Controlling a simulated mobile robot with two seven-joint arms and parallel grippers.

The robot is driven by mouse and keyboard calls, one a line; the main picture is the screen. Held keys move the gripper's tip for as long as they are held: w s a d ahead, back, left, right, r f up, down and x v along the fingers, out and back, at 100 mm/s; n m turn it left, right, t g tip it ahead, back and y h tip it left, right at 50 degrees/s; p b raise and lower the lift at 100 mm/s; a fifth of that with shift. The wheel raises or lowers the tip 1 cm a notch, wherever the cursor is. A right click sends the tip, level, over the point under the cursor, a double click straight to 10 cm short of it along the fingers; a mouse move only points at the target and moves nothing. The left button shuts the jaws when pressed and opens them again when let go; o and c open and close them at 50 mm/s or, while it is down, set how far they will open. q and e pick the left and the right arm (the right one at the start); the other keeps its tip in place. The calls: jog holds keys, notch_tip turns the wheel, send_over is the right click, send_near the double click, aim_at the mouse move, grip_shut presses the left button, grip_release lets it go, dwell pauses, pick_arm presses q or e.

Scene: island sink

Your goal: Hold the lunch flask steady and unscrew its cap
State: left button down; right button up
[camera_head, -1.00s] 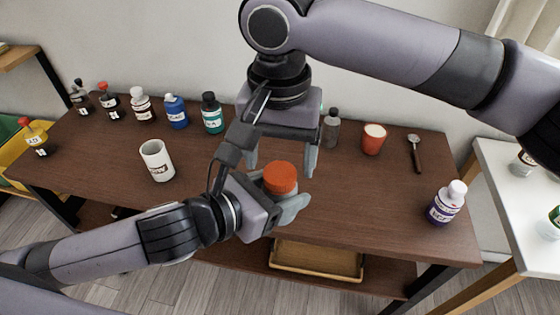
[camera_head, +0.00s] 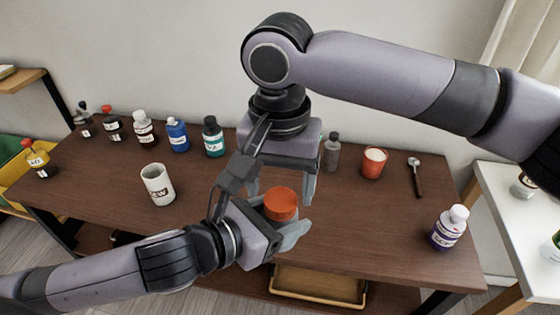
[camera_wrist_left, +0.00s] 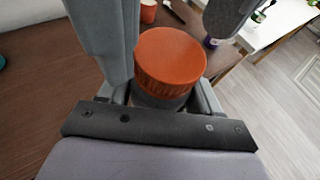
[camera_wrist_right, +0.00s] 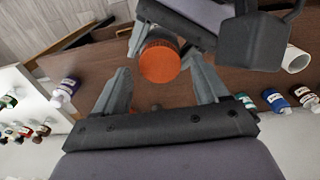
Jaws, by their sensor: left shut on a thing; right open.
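The lunch flask has an orange, ridged cap (camera_head: 281,204); most of its body is hidden by my left gripper. The cap also shows in the left wrist view (camera_wrist_left: 170,62) and the right wrist view (camera_wrist_right: 160,60). My left gripper (camera_head: 283,222) is shut on the flask body below the cap, coming in from the left. My right gripper (camera_head: 281,190) points down with its fingers open. In the right wrist view its fingers (camera_wrist_right: 160,85) are spread wide, with the cap showing beyond and between them.
On the brown table (camera_head: 350,225) stand a white mug (camera_head: 157,185), several bottles along the back left, a grey bottle (camera_head: 331,152), an orange cup (camera_head: 374,162), a spoon (camera_head: 417,177) and a purple bottle (camera_head: 450,227). The table's right middle is clear.

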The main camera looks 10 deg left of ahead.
jog(key=shift+f, duration=0.95)
jog(key=c, duration=1.1)
jog(key=o, duration=1.2)
jog(key=shift+c, duration=0.2)
jog(key=shift+r, duration=0.1)
notch_tip(320, 180, up, 4)
jog(key=shift+r, duration=0.2)
